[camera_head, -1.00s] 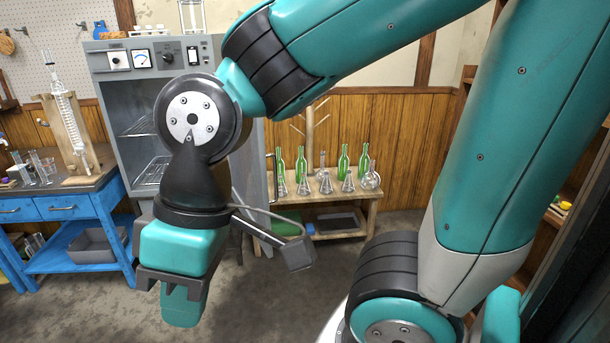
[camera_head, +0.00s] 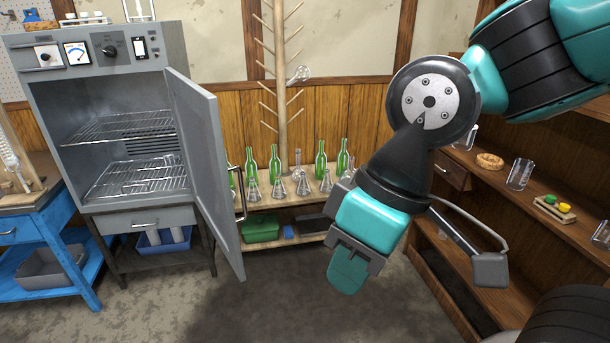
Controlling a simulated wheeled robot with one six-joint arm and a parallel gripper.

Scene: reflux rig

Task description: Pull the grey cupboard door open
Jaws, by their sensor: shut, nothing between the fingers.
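The grey cupboard (camera_head: 110,205) stands at the left on a dark stand, with dials and a switch on its top panel. Its grey door (camera_head: 208,165) is swung wide open, hinged on the right side, with a dark bar handle (camera_head: 238,190) on its outer face. Two wire shelves (camera_head: 140,178) show inside the empty cupboard. My gripper (camera_head: 347,275) hangs over the floor to the right of the door, clear of the handle. It points down, is shut and holds nothing.
A low wooden bench (camera_head: 285,243) with green bottles and flasks stands behind the door. A blue bench (camera_head: 55,235) is at the left. Wooden shelves (camera_head: 480,260) with small items line the right. The floor before the cupboard is clear.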

